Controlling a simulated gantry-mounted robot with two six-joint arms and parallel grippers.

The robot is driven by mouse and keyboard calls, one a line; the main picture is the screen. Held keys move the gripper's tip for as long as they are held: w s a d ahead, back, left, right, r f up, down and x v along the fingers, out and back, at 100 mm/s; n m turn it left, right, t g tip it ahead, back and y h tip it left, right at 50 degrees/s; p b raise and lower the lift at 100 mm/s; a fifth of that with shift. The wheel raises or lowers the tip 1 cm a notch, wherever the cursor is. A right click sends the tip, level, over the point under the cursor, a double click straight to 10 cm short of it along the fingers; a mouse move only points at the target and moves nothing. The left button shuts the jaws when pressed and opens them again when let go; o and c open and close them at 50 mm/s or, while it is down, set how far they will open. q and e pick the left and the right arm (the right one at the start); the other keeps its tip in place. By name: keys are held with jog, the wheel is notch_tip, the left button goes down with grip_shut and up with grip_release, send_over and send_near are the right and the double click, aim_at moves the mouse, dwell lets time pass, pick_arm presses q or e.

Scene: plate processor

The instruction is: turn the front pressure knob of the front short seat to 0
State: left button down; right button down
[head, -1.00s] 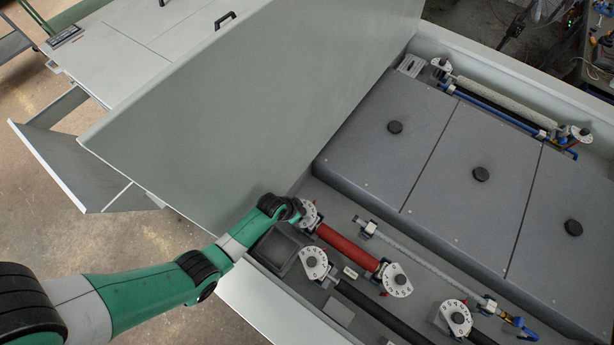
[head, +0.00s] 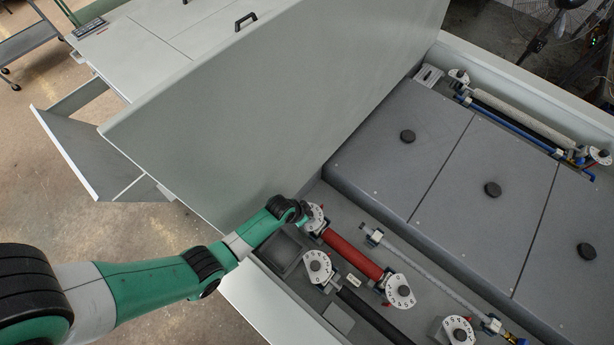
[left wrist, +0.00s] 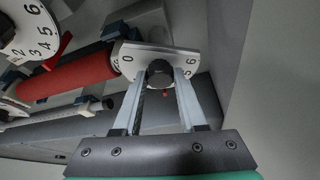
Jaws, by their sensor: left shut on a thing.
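A red roller (head: 352,254) has a white numbered dial at each end. My left gripper (left wrist: 160,78) is at the dial (head: 318,214) on its upper left end. In the left wrist view the gripper is shut on the black knob (left wrist: 160,72) of this dial (left wrist: 130,52), one finger on each side. The 0 shows left of the knob, and 5 and 6 show to its right. A small red mark shows just below the knob; the dial's middle numbers are hidden. The dial (head: 400,291) at the roller's other end is free. My right gripper is not in view.
A tall grey panel (head: 270,110) stands close beside my left gripper. Another dial (head: 318,266) with a black roller (head: 368,314) lies in front of the red one. A thin pale rod (head: 420,262) and grey covers (head: 465,170) with black knobs lie behind.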

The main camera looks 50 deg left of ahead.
pick_arm(q)
jog(key=n, duration=0.1)
jog(key=n+y, duration=0.1)
jog(key=n, duration=0.1)
jog(key=shift+d+n+y, duration=0.2)
jog(key=shift+n+y, duration=0.1)
jog(key=n+y+p, duration=0.1)
jog(key=n, duration=0.1)
jog(key=n+g, duration=0.1)
jog(key=n, duration=0.2)
jog(key=shift+w+d+n+y+p, duration=0.1)
jog(key=shift+n+y+p, duration=0.2)
jog(key=shift+y+p, duration=0.1)
jog(key=shift+n+g, duration=0.4)
jog(key=shift+n, duration=0.4)
jog(key=shift+w+n+g+y, duration=0.15)
jog(key=shift+n+g+y, duration=0.2)
jog(key=shift+n, duration=0.65)
jog(key=shift+f+n+g+b, duration=0.2)
jog(key=shift+n+g+b, duration=0.3)
jog(key=shift+n, duration=0.7)
jog(key=shift+w+r+n+g+y+b, duration=0.1)
jog(key=shift+n+g+y+b, duration=0.2)
jog(key=shift+n+b, duration=0.85)
